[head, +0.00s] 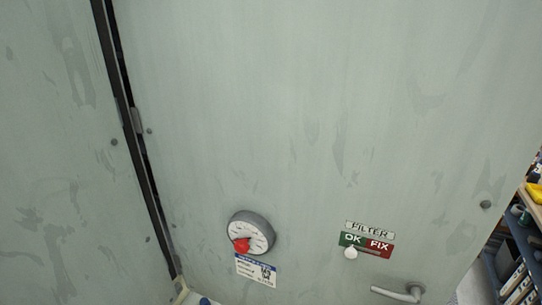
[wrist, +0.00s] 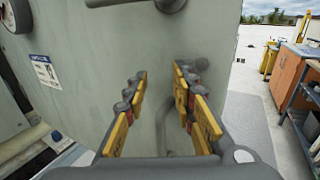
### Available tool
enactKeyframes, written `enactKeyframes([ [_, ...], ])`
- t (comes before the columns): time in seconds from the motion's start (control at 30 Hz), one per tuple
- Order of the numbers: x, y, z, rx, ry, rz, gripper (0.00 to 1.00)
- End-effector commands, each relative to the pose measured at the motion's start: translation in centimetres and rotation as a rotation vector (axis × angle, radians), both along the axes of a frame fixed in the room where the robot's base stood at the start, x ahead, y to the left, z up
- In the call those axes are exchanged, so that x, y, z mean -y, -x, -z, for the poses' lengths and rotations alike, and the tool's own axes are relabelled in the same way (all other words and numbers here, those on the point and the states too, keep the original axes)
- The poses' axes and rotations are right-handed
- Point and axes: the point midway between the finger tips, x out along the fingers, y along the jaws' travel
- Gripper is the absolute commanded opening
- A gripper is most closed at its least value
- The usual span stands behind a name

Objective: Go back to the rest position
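My gripper (wrist: 163,120) shows in the wrist view with its two yellow-padded fingers apart and nothing between them. It is in front of the lower part of a grey-green cabinet panel. A metal lever handle (wrist: 171,5) is above the fingers at the top of the wrist view. The same kind of handle (head: 400,293) shows at the bottom of the head view. My gripper is not visible in the head view.
The panel carries a round dial (head: 251,233) with a red pointer, and a FILTER OK/FIX slider (head: 366,244) with its white knob at the left. Shelves (head: 517,262) stand at the right. In the wrist view, open floor (wrist: 250,120) lies right of the cabinet, beside an orange-brown cabinet (wrist: 292,78).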

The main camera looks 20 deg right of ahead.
Motion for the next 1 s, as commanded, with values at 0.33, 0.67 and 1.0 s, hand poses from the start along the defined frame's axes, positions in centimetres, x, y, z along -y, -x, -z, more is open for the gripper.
enactKeyframes([
  [0.33,-4.3,-2.6,0.6,-0.081,0.096,-0.251,0.26],
  [0.67,-13.5,-4.1,2.8,-0.259,0.367,-0.790,0.26],
  [1.0,-19.5,-1.6,5.6,-0.427,0.792,-1.324,0.26],
])
